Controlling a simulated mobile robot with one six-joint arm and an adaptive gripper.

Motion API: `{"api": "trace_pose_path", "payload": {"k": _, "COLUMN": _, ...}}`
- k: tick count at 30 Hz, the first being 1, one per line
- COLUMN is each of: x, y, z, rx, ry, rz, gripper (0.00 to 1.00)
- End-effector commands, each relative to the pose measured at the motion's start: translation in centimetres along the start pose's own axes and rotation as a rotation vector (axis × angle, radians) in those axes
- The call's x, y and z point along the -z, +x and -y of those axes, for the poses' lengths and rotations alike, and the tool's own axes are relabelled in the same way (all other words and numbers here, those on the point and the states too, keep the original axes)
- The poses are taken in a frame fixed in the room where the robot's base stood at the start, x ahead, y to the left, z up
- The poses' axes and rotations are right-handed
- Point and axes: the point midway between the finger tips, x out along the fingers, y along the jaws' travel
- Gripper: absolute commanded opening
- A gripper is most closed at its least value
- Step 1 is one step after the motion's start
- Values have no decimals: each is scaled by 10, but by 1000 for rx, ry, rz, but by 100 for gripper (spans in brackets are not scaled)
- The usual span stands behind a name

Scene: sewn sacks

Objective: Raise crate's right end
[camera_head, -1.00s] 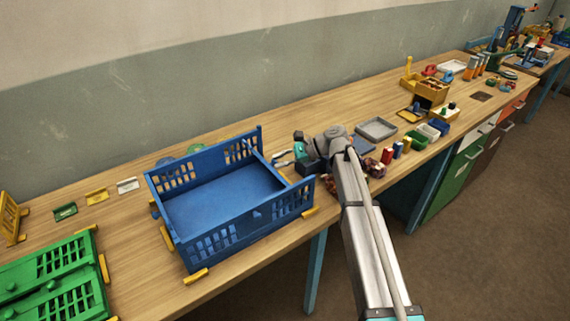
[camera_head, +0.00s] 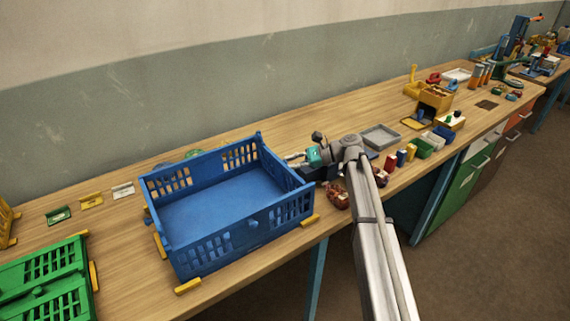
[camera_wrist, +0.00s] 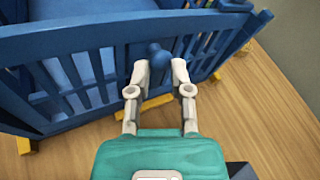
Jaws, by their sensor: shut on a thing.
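The blue crate (camera_head: 225,240) stands on the wooden bench, its slotted left, back and front walls upright. Its right end (camera_head: 284,168) stands up between the back and front walls; I cannot tell whether it is fully upright. In the wrist view the right end (camera_wrist: 85,72) is a slotted blue panel with a round knob (camera_wrist: 158,54) at its middle. In the head view my gripper (camera_head: 291,158) is at the right end, with the arm reaching in from the lower right.
Yellow stops (camera_head: 310,221) sit on the bench around the crate. A grey tray (camera_head: 380,137), small coloured blocks (camera_head: 401,158) and a reddish-brown object (camera_head: 338,194) lie near my arm.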

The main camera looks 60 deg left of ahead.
Motion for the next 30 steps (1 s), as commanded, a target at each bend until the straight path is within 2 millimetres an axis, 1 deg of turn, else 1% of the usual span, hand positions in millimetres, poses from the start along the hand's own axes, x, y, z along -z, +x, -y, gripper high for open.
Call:
{"api": "trace_pose_path", "payload": {"k": 1, "x": 6, "y": -1, "z": 2, "rx": -2, "ry": 1, "rz": -8, "gripper": 0}}
{"api": "trace_pose_path", "payload": {"k": 7, "x": 10, "y": -3, "z": 4, "rx": -6, "ry": 0, "rz": -8, "gripper": 0}}
{"api": "trace_pose_path", "payload": {"k": 23, "x": 11, "y": -1, "z": 6, "rx": -9, "ry": -1, "rz": -7, "gripper": 0}}
{"api": "trace_pose_path", "payload": {"k": 24, "x": 11, "y": -1, "z": 6, "rx": -9, "ry": -1, "rz": -6, "gripper": 31}}
{"api": "trace_pose_path", "payload": {"k": 26, "x": 10, "y": -1, "z": 6, "rx": -9, "ry": -2, "rz": -5, "gripper": 42}}
{"api": "trace_pose_path", "payload": {"k": 30, "x": 10, "y": -1, "z": 6, "rx": -9, "ry": -2, "rz": -3, "gripper": 42}}
